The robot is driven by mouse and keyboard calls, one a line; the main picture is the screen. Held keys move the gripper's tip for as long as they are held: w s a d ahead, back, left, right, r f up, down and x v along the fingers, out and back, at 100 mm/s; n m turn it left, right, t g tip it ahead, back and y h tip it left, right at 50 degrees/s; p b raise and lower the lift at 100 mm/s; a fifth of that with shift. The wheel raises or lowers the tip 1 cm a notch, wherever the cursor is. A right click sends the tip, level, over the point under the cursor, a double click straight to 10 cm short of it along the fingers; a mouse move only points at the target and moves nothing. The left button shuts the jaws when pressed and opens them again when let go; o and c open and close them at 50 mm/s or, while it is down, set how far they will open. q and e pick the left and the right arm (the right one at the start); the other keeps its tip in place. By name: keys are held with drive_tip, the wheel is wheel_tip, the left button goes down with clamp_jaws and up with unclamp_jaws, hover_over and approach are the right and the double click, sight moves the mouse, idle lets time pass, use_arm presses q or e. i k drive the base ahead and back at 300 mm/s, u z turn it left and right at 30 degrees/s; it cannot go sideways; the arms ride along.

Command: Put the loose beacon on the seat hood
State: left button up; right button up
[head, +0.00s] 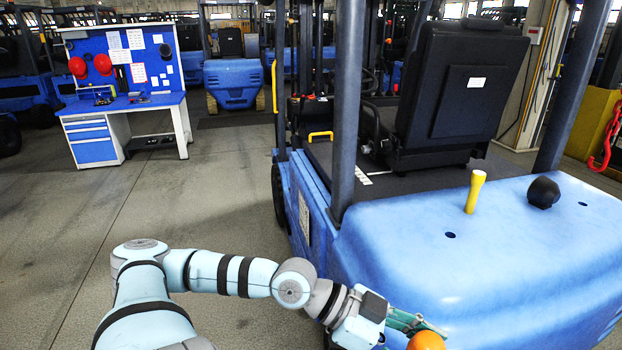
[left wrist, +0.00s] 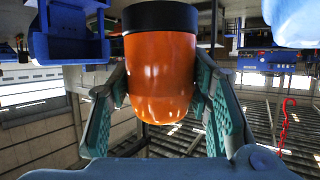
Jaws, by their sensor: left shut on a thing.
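The beacon has an orange dome and a black base; its orange top shows at the bottom edge in the head view (head: 427,341) and larger in the left wrist view (left wrist: 161,75). My left gripper (head: 412,322) is shut on it, with a green-padded finger on each side of the dome in the left wrist view (left wrist: 160,95). The blue hood (head: 500,265) behind the black seat (head: 455,95) fills the right of the head view. The held beacon appears at the hood's near edge; whether it touches is unclear. My right gripper is out of view.
A blue workbench (head: 125,105) stands far left; the floor between is free.

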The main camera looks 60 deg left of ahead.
sight(329, 153)
drive_tip(key=u, duration=2.45)
drive_tip(key=i, duration=3.25)
drive_tip(key=z, duration=2.4)
drive_tip(key=i, duration=0.45)
drive_tip(key=z, duration=0.1)
